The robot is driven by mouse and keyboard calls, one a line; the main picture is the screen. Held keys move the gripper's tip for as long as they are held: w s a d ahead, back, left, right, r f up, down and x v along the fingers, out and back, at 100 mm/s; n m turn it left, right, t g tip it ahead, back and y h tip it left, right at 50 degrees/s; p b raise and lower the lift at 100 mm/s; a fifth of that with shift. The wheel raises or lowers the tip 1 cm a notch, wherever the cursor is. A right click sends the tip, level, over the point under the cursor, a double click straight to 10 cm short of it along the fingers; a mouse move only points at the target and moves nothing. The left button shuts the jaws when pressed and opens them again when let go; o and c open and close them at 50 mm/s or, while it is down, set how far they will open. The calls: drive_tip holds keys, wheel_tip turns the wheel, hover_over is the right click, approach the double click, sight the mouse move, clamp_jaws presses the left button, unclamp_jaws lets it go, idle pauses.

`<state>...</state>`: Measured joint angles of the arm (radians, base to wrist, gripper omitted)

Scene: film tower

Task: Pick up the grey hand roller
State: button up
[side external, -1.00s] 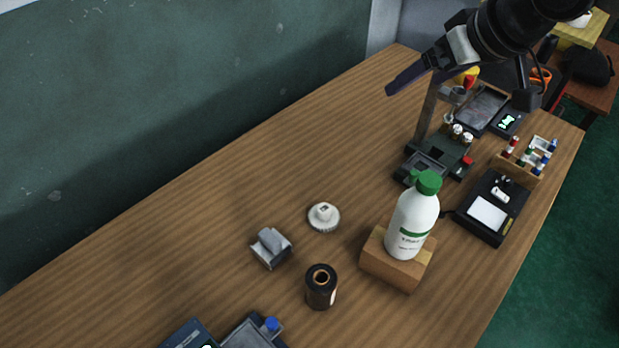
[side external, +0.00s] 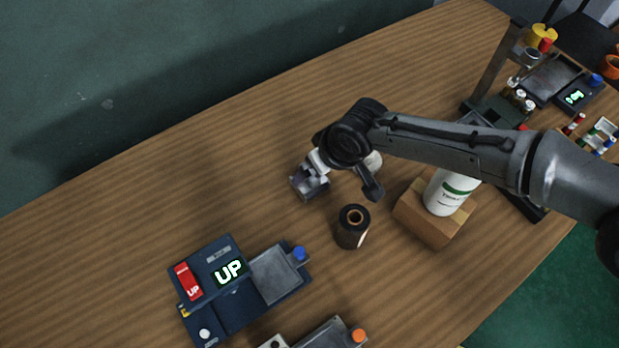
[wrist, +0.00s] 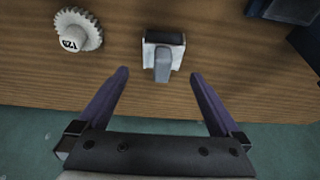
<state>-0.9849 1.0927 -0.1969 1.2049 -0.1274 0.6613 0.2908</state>
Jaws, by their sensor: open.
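The grey hand roller (wrist: 162,66) appears to be the grey piece lying in a small pale holder (wrist: 175,38). In the wrist view it is at the upper middle, its narrow end toward me. My gripper (wrist: 160,76) is open and empty, with its two purple fingers on either side of the line to the roller and their tips just short of it. In the side view the roller and holder (side external: 311,184) stand on the table just beside my gripper, partly covered by it. I cannot tell the exact height of the fingers above it.
A white toothed disc (wrist: 78,30) marked 120 lies left in the wrist view. A black cylinder (side external: 352,228) and a bottle on a wooden block (side external: 428,222) stand nearby. A blue device showing UP (side external: 225,270) stands in front. The table's left part is clear.

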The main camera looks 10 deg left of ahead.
drive_tip(key=shift+x, duration=3.5)
drive_tip(key=shift+s+a, duration=0.1)
drive_tip(key=shift+s, duration=0.05)
drive_tip(key=c, duration=1.2)
drive_tip(key=shift+r, duration=0.1)
drive_tip(key=shift+c, duration=0.6)
